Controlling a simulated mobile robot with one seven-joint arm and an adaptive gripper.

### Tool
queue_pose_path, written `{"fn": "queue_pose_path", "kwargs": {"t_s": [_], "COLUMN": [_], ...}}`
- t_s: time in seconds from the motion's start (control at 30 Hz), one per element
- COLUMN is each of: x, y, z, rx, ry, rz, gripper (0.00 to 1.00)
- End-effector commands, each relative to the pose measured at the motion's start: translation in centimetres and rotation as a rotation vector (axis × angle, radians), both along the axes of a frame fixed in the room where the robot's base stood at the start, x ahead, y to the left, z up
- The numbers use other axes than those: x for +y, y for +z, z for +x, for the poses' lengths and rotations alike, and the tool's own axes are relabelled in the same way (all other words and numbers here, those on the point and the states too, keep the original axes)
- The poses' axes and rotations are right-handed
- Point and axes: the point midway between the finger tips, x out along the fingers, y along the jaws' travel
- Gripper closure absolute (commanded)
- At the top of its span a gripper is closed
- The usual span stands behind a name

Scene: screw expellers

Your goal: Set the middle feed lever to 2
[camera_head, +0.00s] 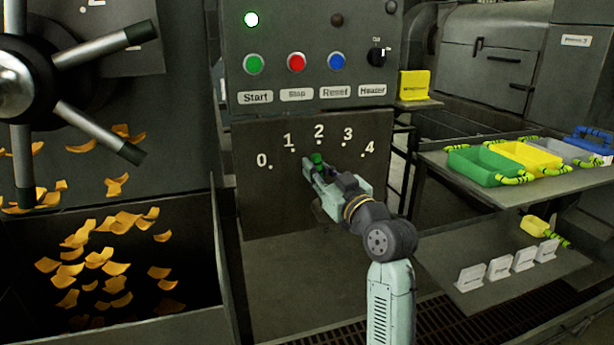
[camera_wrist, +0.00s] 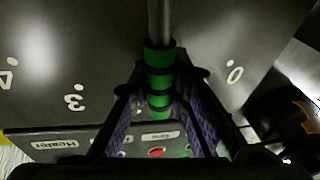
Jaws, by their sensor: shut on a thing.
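The middle feed lever shows in the head view as a green grip (camera_head: 317,158) just below the dot of the 2 on the dark dial plate (camera_head: 270,205), which is marked 0 to 4. In the wrist view its grey rod (camera_wrist: 159,20) runs down from the top into the ribbed green grip (camera_wrist: 158,57). My gripper (camera_head: 315,168) has a finger on each side of the green grip and is shut on it. In the wrist view my gripper (camera_wrist: 163,78) hides the 1 and 2 marks. The lever's pivot is hidden behind my gripper in the head view.
Above the dial is a panel with green (camera_head: 254,64), red (camera_head: 296,62) and blue (camera_head: 336,61) buttons and a heater knob (camera_head: 377,55). A large spoked wheel (camera_head: 20,85) stands at left. A shelf with coloured trays (camera_head: 487,166) is at right.

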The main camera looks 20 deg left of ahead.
Motion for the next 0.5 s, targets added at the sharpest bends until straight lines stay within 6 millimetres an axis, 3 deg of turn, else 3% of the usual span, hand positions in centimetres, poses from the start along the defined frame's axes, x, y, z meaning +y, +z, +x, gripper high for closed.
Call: {"fn": "queue_pose_path", "kwargs": {"t_s": [0.5], "x": [-1.4], "y": [0.1], "z": [0.9], "rx": [0.082], "ry": [-0.001], "rz": [0.12], "gripper": [1.0]}}
